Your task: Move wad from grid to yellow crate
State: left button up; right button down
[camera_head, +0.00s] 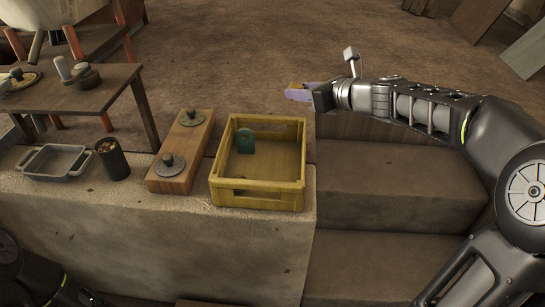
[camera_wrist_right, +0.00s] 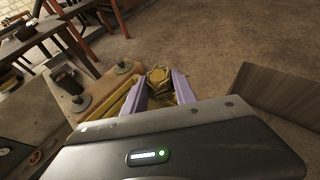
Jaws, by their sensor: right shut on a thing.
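My right gripper (camera_head: 298,92), with lilac fingers, is shut on a small brownish-yellow wad (camera_wrist_right: 158,75). In the head view the wad (camera_head: 297,86) is a small tan bit at the fingertips. The gripper is raised behind and to the right of the yellow crate (camera_head: 257,198), outside its rim. The crate stands on the stone ledge and also shows behind the left finger in the right wrist view. A green rounded piece (camera_head: 245,141) stands inside it. I cannot make out a grid. My left gripper is out of view.
A wooden block with two metal knobs (camera_head: 180,165) stands left of the crate. Further left are a dark cup (camera_head: 112,159) with small things in it and a grey tray (camera_head: 55,163). A small table (camera_head: 78,95) is behind. Steps (camera_head: 385,182) descend on the right.

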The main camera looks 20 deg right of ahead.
notch_tip(320, 180, down, 5)
jog(key=shift+r+b, duration=0.15)
jog(key=shift+b, duration=0.9)
notch_tip(320, 180, down, 5)
jog(key=b, duration=0.2)
jog(key=shift+b, duration=0.4)
jog(key=shift+f+b, duration=0.6)
jog(key=c, duration=1)
grip_release()
jog(key=shift+r, duration=0.15)
